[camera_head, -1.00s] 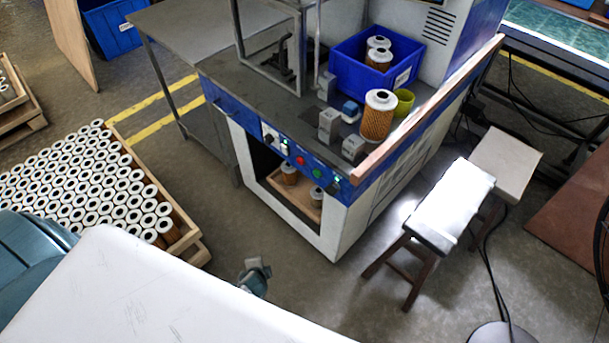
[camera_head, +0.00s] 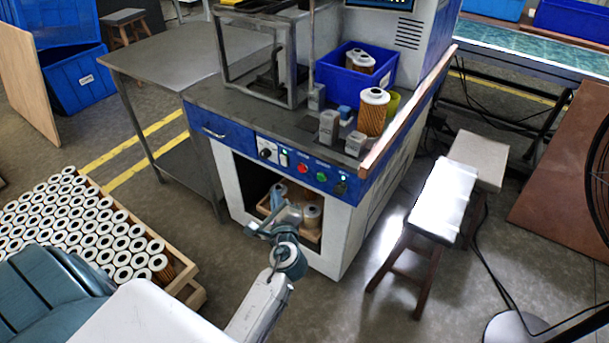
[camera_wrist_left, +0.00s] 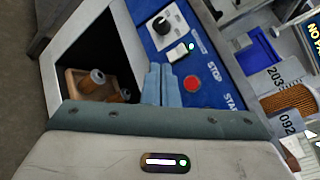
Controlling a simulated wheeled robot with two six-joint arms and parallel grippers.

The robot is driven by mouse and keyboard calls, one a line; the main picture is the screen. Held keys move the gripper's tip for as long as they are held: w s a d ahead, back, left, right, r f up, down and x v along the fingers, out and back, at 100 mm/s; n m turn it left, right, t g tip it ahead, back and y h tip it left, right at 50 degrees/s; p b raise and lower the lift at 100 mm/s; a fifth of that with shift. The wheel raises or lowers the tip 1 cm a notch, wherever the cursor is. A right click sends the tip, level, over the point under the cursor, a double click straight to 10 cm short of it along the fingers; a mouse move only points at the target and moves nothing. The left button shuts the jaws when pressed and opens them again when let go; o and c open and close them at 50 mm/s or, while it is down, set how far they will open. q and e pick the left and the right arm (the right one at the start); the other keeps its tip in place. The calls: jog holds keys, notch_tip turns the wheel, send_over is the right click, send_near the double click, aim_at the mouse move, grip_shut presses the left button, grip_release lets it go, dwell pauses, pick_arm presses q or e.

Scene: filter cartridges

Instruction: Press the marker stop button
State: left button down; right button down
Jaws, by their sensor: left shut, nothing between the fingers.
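The red stop button (camera_head: 303,168) is on the blue front panel of the marking machine (camera_head: 225,135). In the left wrist view the red button (camera_wrist_left: 193,84) sits by the word STOP, to the right of the fingertips. My left gripper (camera_head: 279,196) is in front of the machine, below the panel, over its open lower bay. In the left wrist view its two blue fingers (camera_wrist_left: 160,82) are together with nothing between them. No contact with the button shows. My right gripper is not in view.
A green button (camera_head: 321,177) and a black knob (camera_head: 265,153) are on the same panel. Filter cartridges (camera_head: 374,110) stand on the machine top and in the bay. A pallet of cartridges (camera_head: 170,265) is at left; stools (camera_head: 440,200) stand at right.

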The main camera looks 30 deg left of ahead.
aim_at(302, 169)
pick_arm(q)
jog(key=shift+w, duration=0.15)
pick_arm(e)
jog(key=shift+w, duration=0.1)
